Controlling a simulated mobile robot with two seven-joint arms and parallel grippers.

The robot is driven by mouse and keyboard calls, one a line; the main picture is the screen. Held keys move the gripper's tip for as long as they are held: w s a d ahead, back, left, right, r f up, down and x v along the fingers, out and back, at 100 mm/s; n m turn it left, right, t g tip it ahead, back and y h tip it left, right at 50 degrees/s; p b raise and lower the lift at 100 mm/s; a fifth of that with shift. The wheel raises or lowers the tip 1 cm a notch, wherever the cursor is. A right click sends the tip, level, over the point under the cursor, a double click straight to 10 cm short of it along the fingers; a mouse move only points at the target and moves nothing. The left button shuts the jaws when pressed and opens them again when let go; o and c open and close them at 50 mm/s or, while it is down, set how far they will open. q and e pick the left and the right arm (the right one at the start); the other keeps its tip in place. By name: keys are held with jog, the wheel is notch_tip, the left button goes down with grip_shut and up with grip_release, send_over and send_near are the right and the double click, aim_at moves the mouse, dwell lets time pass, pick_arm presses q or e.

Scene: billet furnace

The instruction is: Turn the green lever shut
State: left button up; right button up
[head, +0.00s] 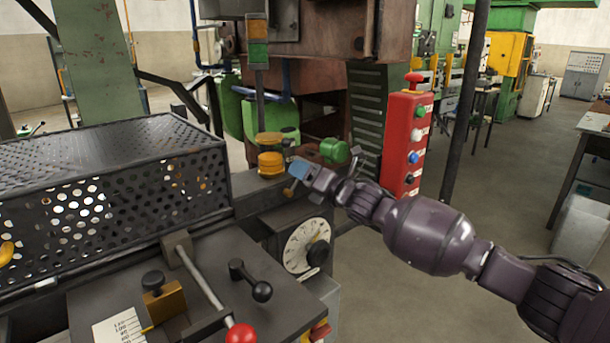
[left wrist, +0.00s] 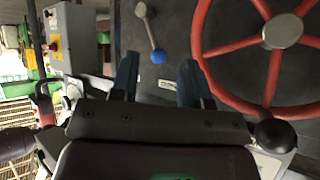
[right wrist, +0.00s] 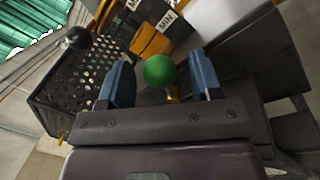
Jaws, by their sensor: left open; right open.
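A round green knob (right wrist: 160,70) on a short brass stem (right wrist: 172,94) shows in the right wrist view, between the two blue fingers of my right gripper (right wrist: 162,66). The fingers are open, with a gap on each side of the knob. In the head view my right gripper (head: 299,173) is at the machine's right side, above the round white dial. A green rounded part (head: 334,150) shows just behind it there; I cannot tell if it is the same knob. My left gripper (left wrist: 158,62) is open and empty in the left wrist view; the head view does not show it.
A perforated guard (head: 110,185), a red-knobbed lever (head: 240,334) and a white dial (head: 305,245) are on the machine. A red button box (head: 404,140) stands right of the gripper.

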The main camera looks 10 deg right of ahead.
jog(key=p+v, duration=0.1)
jog(key=v, duration=0.9)
jog(key=shift+s+d, duration=0.2)
jog(key=shift+s, duration=0.1)
jog(key=shift+c, duration=0.4)
